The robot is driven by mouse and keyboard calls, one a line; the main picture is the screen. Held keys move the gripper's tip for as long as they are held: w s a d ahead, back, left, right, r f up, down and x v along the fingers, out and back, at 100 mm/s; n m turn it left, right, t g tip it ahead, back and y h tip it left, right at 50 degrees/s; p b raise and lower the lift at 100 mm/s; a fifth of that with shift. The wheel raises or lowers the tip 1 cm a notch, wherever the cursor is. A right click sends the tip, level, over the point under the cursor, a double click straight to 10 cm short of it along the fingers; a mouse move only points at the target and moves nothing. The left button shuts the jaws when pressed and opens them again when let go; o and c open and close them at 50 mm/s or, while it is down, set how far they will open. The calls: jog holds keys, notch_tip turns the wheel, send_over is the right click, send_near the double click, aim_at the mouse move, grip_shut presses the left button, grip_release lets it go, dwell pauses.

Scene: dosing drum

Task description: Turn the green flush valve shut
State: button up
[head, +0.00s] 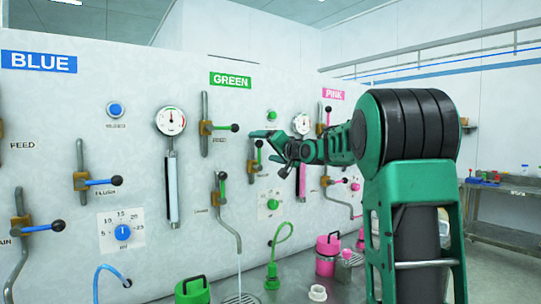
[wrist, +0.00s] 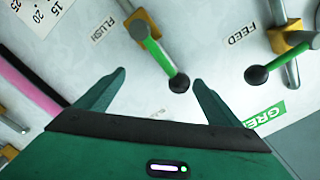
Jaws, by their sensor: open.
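The green flush valve (head: 253,165) is on the wall panel under the GREEN sign. Its green lever stands about upright along its pipe, with the black knob (head: 258,143) at the top. In the wrist view, the flush lever (wrist: 157,53) runs from its brass body (wrist: 138,25) beside the FLUSH label to the black knob (wrist: 179,83). My gripper (head: 273,141) is open just right of the knob in the head view. In the wrist view my gripper (wrist: 160,77) shows the knob end between its two spread fingers. I cannot tell whether either finger touches it.
The green feed valve (head: 207,127) is above left, its lever pointing right; its black knob (wrist: 256,75) is close to the right finger in the wrist view. Another green valve (head: 218,198) is lower left. A green dial (head: 272,204) is below. A pink tube (wrist: 30,85) shows at left.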

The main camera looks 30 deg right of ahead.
jog(key=shift+d+f, duration=0.3)
jog(key=shift+d, duration=0.45)
jog(key=shift+d+f, duration=0.25)
jog(key=shift+d, duration=0.5)
jog(key=shift+w+d+f, duration=0.1)
jog(key=shift+d+f, duration=0.75)
jog(key=shift+f, duration=0.1)
jog(key=shift+d+f, duration=0.4)
jog(key=shift+f, duration=0.65)
jog(key=shift+d+f, duration=0.35)
jog(key=shift+f, duration=0.65)
jog(key=shift+d+f, duration=0.3)
jog(key=shift+f, duration=0.85)
jog(key=shift+d+f, duration=0.15)
jog(key=shift+f, duration=0.25)
